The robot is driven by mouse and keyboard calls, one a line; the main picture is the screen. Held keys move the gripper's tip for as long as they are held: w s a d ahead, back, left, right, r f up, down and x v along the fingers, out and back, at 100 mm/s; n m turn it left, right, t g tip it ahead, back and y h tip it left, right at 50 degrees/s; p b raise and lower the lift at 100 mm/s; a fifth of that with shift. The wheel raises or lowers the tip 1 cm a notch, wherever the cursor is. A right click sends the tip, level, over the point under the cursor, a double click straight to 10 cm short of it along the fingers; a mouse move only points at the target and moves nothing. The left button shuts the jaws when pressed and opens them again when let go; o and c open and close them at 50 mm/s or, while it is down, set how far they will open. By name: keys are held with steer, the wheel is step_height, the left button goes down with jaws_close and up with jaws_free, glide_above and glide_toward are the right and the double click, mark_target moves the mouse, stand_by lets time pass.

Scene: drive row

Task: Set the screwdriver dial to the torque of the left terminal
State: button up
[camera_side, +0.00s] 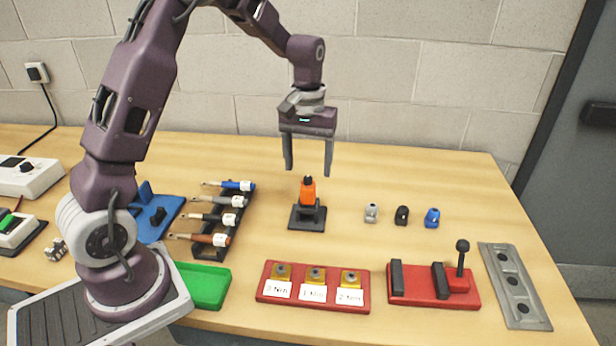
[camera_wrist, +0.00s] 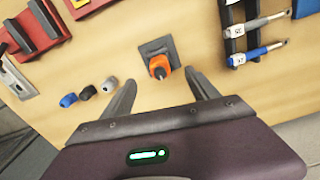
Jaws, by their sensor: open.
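An orange tool with a black top (camera_side: 308,190), which looks like the screwdriver, stands upright in a black holder (camera_side: 307,217). It also shows in the wrist view (camera_wrist: 159,66). Its dial marks are too small to read. My gripper (camera_side: 308,170) is open and empty, pointing down above the tool, with one finger to either side and no visible contact. A red terminal block (camera_side: 262,296) at the front carries three brass terminals with white labels. The left terminal (camera_side: 281,271) has a label (camera_side: 277,289) whose number is unclear; the others seem to read 1 Nm and 2 Nm.
A rack (camera_side: 208,250) of several handled tools stands left, near a green tray (camera_side: 207,285) and a blue fixture (camera_side: 157,212). Grey, black and blue small pieces (camera_side: 432,217) stand right. A red lever fixture (camera_side: 432,300) and grey plate (camera_side: 514,287) lie front right.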

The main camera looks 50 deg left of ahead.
mark_target(308, 180)
steer(key=shift+f, duration=1.2)
jaws_close()
stand_by(0.8)
steer(key=m, duration=0.7)
steer(key=c, duration=1)
jaws_free()
steer(key=shift+m, duration=0.9)
steer(key=o, duration=1)
